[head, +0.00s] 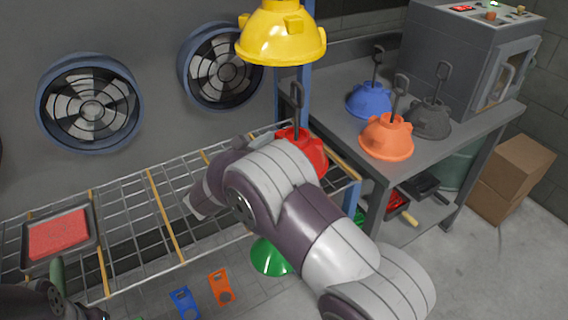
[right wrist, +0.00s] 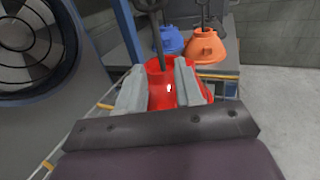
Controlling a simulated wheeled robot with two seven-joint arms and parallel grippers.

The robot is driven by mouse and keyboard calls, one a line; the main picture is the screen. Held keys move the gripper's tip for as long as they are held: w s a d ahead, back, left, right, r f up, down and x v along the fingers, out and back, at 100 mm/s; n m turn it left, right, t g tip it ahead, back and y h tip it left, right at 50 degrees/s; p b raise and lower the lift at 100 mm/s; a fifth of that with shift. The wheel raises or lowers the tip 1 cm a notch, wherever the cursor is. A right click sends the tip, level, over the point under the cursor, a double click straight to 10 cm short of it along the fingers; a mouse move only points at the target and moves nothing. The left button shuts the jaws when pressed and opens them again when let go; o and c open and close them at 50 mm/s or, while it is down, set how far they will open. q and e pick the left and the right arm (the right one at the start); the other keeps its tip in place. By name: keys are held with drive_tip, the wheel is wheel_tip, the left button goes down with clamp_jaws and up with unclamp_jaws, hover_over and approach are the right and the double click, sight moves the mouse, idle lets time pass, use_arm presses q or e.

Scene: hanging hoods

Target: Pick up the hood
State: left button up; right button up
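The red hood (head: 306,150) with a dark hook on top is at the right end of the wire rack, partly hidden by my right arm. The red hood (right wrist: 164,98) shows between the fingers and beyond the right one. I cannot tell whether either finger touches it. Only a dark part of my left arm shows at the bottom left; its gripper is out of view.
A yellow hood (head: 281,36) hangs above. Blue (head: 369,99), orange (head: 387,138) and dark grey (head: 430,118) hoods stand on the right table (head: 465,130). A green hood (head: 268,257) is below the wire rack (head: 150,215). A red-filled tray (head: 58,234) sits at left.

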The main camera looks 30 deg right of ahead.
sight(296, 123)
drive_tip(key=p+x, duration=0.1)
drive_tip(key=x, duration=0.5)
drive_tip(key=p+x, duration=0.1)
drive_tip(key=x, duration=0.3)
drive_tip(key=shift+r+p, duration=0.3)
drive_tip(key=shift+w+d+f, duration=0.1)
drive_tip(key=shift+d, duration=0.05)
drive_tip(key=shift+c, duration=0.6)
clamp_jaws()
